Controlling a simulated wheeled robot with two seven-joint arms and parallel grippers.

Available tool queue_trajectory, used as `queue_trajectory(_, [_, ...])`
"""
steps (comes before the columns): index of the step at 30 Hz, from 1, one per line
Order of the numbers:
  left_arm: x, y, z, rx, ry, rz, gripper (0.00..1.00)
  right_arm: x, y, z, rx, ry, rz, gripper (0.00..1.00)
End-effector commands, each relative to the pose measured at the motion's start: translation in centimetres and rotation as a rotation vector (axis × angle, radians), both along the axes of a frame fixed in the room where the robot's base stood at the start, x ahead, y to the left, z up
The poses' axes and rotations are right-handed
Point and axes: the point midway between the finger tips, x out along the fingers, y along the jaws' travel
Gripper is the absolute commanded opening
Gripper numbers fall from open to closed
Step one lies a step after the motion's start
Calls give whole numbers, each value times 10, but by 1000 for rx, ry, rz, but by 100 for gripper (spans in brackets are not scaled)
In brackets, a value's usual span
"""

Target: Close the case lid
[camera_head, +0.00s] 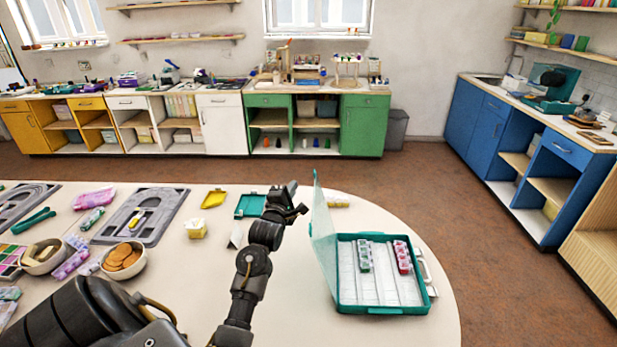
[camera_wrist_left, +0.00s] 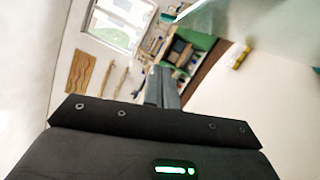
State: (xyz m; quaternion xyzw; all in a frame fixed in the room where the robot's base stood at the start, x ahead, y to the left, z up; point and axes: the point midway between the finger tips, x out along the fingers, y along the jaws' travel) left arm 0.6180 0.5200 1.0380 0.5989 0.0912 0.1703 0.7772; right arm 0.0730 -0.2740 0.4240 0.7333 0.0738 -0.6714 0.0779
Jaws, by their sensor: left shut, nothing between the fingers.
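The teal case (camera_head: 383,308) lies open near the right end of the table. Its translucent lid (camera_head: 322,238) stands about upright along the case's left side. Inside are a green-and-white bead tube (camera_head: 364,256) and a red-and-white one (camera_head: 402,257). My left gripper (camera_head: 297,197) is shut and empty, to the left of the lid's upper part and apart from it as far as I can tell. In the left wrist view, the shut fingers (camera_wrist_left: 163,88) point away, and a translucent sheet, likely the lid, shows at the top right (camera_wrist_left: 225,15). My right gripper is not in view.
Grey bead boards (camera_head: 143,217) and bowls (camera_head: 124,260) fill the table's left. The table's right edge curves close past the case.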

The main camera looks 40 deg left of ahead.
Motion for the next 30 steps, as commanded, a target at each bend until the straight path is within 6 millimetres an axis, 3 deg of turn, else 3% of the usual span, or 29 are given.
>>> queue_trajectory(5, [34,14,5,0,1,1,0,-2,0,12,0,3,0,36])
queue_trajectory(10, [48,-5,12,-1,1,-2,0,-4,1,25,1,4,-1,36])
queue_trajectory(16, [55,-16,14,0,0,-1,0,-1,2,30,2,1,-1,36])
queue_trajectory(30, [58,-19,14,4,2,-1,0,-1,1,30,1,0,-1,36])
